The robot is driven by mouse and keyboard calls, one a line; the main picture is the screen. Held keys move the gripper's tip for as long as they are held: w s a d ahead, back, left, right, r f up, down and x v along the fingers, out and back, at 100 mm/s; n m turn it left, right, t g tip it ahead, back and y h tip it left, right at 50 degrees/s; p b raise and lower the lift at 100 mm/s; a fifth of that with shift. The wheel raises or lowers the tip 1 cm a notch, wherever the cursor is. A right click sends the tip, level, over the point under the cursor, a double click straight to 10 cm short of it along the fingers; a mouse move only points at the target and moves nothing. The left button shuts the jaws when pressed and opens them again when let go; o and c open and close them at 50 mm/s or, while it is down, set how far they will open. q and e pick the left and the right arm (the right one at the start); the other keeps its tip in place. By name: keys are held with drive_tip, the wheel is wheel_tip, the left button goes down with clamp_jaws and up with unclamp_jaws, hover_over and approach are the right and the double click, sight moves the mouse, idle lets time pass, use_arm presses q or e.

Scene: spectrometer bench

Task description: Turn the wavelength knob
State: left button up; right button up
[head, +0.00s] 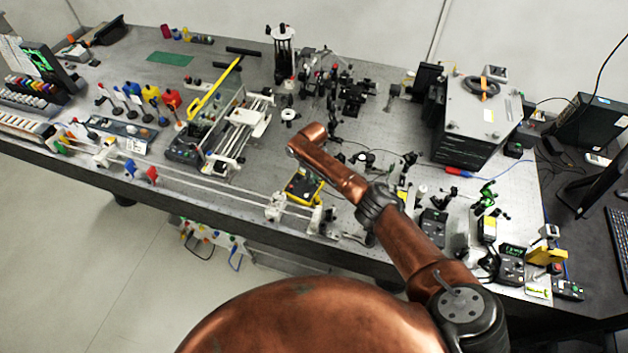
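I cannot single out the wavelength knob among the many small instruments. A small black box with a yellow frame (303,186) sits near the front of the bench, just beside the far end of my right arm. A small black unit with a green lit display (512,262) stands at the front right. My copper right arm (335,172) reaches in from the lower right, over the front of the bench. I cannot make out its fingertips or whether they hold anything. My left gripper is out of view.
The grey optical bench (235,75) is crowded. A long rail assembly (240,130) stands left of my arm, with colored optics (150,98) farther left. A big grey-topped box (482,112) stands at the back right. Several small mounts and cables surround my arm. A keyboard (620,245) lies at the right edge.

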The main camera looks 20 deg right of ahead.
drive_tip(key=o, duration=0.5)
wheel_tip(320, 180, up, 12)
drive_tip(key=shift+r, duration=0.1)
idle(0.4)
idle(0.4)
